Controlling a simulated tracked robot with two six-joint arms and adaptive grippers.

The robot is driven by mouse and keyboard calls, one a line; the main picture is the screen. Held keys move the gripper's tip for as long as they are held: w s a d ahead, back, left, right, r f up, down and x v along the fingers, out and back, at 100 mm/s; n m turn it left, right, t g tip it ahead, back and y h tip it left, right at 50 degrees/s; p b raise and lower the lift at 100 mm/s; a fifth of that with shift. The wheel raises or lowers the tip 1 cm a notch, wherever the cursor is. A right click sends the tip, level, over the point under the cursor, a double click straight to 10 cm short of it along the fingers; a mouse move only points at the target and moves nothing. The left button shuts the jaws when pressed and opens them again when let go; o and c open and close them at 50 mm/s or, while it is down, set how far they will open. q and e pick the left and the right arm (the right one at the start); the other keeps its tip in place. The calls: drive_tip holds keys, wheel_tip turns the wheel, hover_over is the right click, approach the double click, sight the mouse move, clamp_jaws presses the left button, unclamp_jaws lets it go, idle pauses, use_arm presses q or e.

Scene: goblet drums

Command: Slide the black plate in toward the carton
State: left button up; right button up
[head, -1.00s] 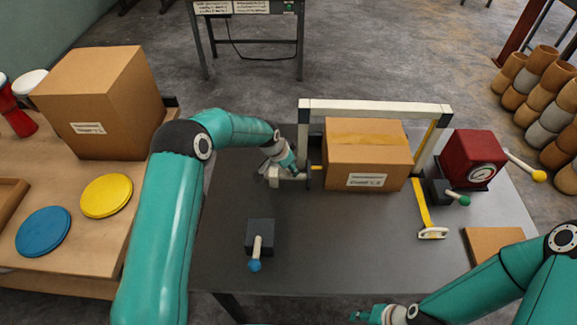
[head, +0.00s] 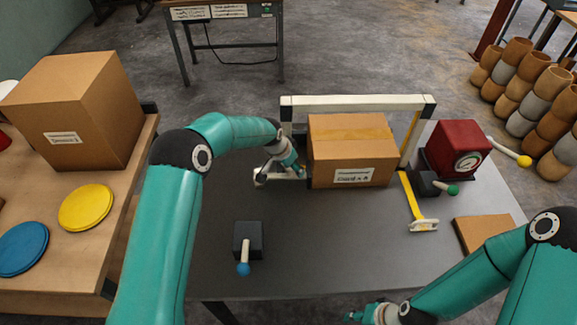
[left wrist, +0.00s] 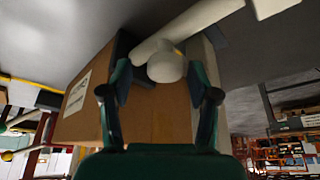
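The cardboard carton (head: 350,160) stands on the grey table under a white frame; its brown side fills the left of the left wrist view (left wrist: 160,115). The black plate (head: 309,178) shows only as a thin dark edge by the carton's left side, mostly hidden; I cannot tell if they touch. My left gripper (head: 300,170) is at the plate's left, by a white handle (head: 283,178). In the left wrist view a pale rounded knob (left wrist: 167,66) lies between its parted fingers, with a gap at the left finger. My right gripper (head: 358,315) is low near the front edge, its fingers unclear.
A dark block with a blue-tipped lever (head: 244,252) stands front left. Right of the carton are a yellow strip (head: 411,195), a green-tipped lever (head: 445,188), a red gauge box (head: 459,148) and a brown board (head: 485,232). The table's middle front is clear.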

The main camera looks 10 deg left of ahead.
use_arm(q)
drive_tip(key=shift+a, duration=0.1)
drive_tip(key=v, duration=1.2)
drive_tip(key=shift+f, duration=0.1)
